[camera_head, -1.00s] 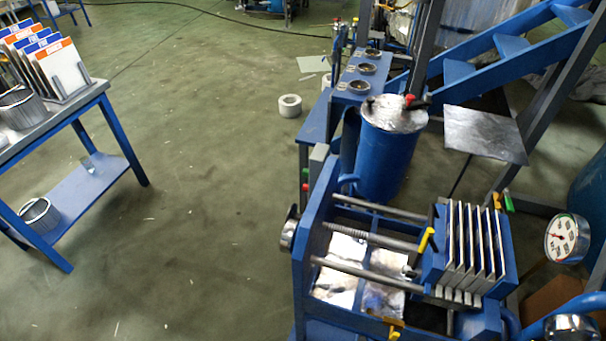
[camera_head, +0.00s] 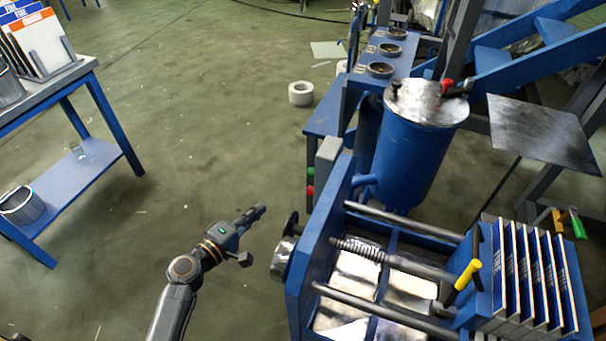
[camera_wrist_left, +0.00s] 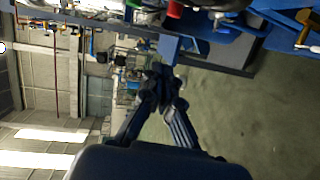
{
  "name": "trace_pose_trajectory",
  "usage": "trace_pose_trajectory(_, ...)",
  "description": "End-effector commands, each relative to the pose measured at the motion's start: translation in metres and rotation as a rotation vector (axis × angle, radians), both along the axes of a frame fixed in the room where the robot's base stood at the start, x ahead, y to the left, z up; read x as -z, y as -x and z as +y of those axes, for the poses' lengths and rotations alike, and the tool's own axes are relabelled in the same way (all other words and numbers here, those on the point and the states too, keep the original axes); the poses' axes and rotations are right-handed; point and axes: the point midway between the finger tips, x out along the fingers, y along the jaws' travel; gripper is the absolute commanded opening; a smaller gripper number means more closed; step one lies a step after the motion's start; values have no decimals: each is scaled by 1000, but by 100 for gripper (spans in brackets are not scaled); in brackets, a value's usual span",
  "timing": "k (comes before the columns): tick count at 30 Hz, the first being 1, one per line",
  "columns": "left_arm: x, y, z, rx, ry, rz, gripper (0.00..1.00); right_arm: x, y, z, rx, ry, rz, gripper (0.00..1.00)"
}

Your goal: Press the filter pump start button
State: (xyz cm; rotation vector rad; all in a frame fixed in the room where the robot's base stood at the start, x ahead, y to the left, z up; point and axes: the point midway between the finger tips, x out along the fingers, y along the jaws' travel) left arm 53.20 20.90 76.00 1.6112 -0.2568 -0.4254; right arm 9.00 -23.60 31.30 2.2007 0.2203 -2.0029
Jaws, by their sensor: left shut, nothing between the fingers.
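In the left wrist view the shut fingers (camera_wrist_left: 161,88) show in the middle, and the red button (camera_wrist_left: 175,9) is at the top edge. My right gripper is not in view.
The press's round end knob (camera_head: 283,258) is close to the right of my left gripper. A blue tank (camera_head: 412,160) stands behind the press. A blue table (camera_head: 85,77) with plates is at left. The floor between is mostly clear, with a white roll (camera_head: 301,94).

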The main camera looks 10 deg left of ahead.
Motion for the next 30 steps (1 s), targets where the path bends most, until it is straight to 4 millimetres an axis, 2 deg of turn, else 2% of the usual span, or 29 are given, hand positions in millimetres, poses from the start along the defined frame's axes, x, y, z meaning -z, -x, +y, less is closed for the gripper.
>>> trace_pose_trajectory(3, -28, -3, 2, 4, 65, -63, 0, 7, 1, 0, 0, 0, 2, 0)
trace_pose_trajectory(6, -40, -4, 3, 6, 88, -85, 0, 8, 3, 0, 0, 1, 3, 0)
trace_pose_trajectory(19, -42, -9, 0, 6, 91, -87, 0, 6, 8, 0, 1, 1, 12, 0)
trace_pose_trajectory(23, -43, -25, -8, 8, 93, -87, 0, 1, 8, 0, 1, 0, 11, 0)
trace_pose_trajectory(30, -44, -72, -29, 8, 93, -87, 0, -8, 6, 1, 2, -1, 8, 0)
